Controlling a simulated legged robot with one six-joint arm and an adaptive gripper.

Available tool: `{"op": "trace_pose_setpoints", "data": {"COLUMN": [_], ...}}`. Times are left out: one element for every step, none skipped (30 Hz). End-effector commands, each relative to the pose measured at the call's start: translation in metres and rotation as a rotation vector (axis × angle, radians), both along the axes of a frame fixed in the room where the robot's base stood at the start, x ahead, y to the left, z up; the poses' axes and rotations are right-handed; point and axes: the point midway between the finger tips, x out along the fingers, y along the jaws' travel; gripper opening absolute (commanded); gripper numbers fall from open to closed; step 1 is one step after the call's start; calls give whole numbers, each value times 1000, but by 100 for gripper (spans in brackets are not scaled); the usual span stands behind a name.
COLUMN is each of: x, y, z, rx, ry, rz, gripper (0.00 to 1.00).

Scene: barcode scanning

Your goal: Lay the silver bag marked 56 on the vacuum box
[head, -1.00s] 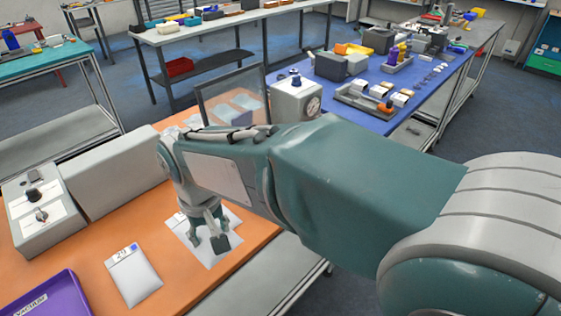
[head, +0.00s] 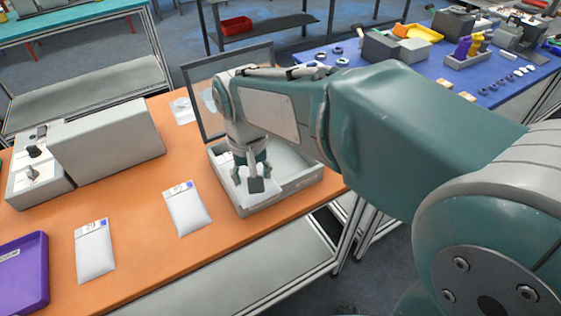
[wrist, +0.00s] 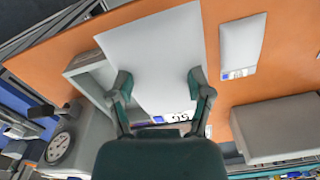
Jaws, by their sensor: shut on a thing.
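My gripper (head: 254,180) is shut on a silver-white bag, seen large in the wrist view (wrist: 155,40). The bag's printed number appears upside down near my fingers and looks like 56. In the head view the bag is partly hidden by my fingers. It hangs over a shallow grey open box (head: 240,208) with a raised clear lid (head: 205,75); I cannot tell whether it touches the box. The box's side shows in the wrist view (wrist: 90,62). A purple tray (head: 38,280), whose label reads VACUUM in the earlier frame, lies at the left edge.
Two other silver-white bags lie on the orange table, one in the middle (head: 187,210) and one nearer the purple tray (head: 95,252). A grey machine (head: 110,145) stands at the back left. A blue table (head: 400,85) with small parts stands behind.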

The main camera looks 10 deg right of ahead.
Motion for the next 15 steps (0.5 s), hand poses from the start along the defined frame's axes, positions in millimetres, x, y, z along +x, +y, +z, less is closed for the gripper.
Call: {"op": "trace_pose_setpoints", "data": {"x": [7,12,20,26,32,40,46,52,60,66,72,80,86,89,94], "y": [-1,-4,-8,-11,-15,-20,-24,-28,-32,-36,-39,-43,-46,-47,-48], "z": [-4,-7,-11,-13,-16,-20,-22,-25,-29,-31,-34,-37,-40,-47,-55], "rx": [-3,-3,-2,-1,0,3,6,7,8,10,11,13,13,12,11], "ry": [4,4,4,4,4,5,4,3,4,3,3,3,3,5,7], "rz": [-2,-3,-4,-4,-4,-4,-5,-4,-5,-5,-5,-5,-5,-4,-4], "gripper": [15,15,15,15,15,15,15,15,15,15,15,15,15,15,15]}}
